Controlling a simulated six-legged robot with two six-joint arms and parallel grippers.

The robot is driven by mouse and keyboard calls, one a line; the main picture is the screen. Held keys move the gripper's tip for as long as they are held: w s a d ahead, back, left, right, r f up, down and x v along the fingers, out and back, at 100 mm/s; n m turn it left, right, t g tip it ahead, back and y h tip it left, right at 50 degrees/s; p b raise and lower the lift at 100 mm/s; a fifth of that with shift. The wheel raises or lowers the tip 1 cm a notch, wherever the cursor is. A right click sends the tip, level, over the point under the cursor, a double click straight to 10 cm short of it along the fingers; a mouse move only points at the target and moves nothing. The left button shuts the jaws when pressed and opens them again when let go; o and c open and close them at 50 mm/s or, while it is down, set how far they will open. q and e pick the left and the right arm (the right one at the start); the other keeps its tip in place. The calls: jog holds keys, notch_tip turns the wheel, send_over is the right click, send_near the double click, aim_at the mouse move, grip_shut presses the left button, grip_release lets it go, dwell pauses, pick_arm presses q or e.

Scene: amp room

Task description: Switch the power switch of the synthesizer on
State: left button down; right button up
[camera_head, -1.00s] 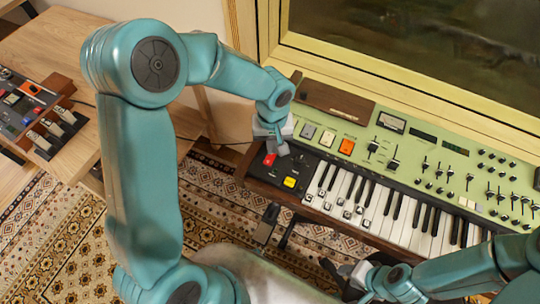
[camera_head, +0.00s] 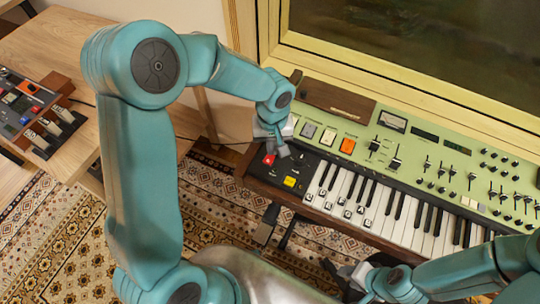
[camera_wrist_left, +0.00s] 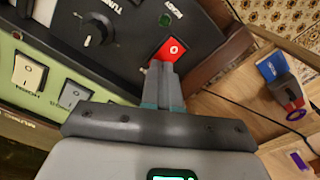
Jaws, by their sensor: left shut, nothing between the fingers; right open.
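The synthesizer (camera_head: 455,178) has a pale green panel and a dark section at its left end. On that section is a red rocker switch (camera_head: 269,159), near a yellow button (camera_head: 290,182). In the left wrist view the red switch (camera_wrist_left: 169,49) shows a white 0 mark on its face. My left gripper (camera_head: 282,151) is shut and empty, with its fingertips (camera_wrist_left: 162,68) at the switch's near edge. They partly cover it, and I cannot tell whether they press on it. My right gripper (camera_head: 347,272) is open in front of the keyboard, apart from the keys.
A knob (camera_wrist_left: 97,28) and a green lamp (camera_wrist_left: 165,19) flank the red switch. A wooden table (camera_head: 62,58) with a device stands left.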

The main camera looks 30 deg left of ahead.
pick_arm(q)
jog(key=shift+f+b, duration=0.45)
jog(key=shift+f, duration=0.05)
jog(key=shift+r, duration=0.2)
jog(key=shift+r+p, duration=2.35)
jog(key=shift+r, duration=1.05)
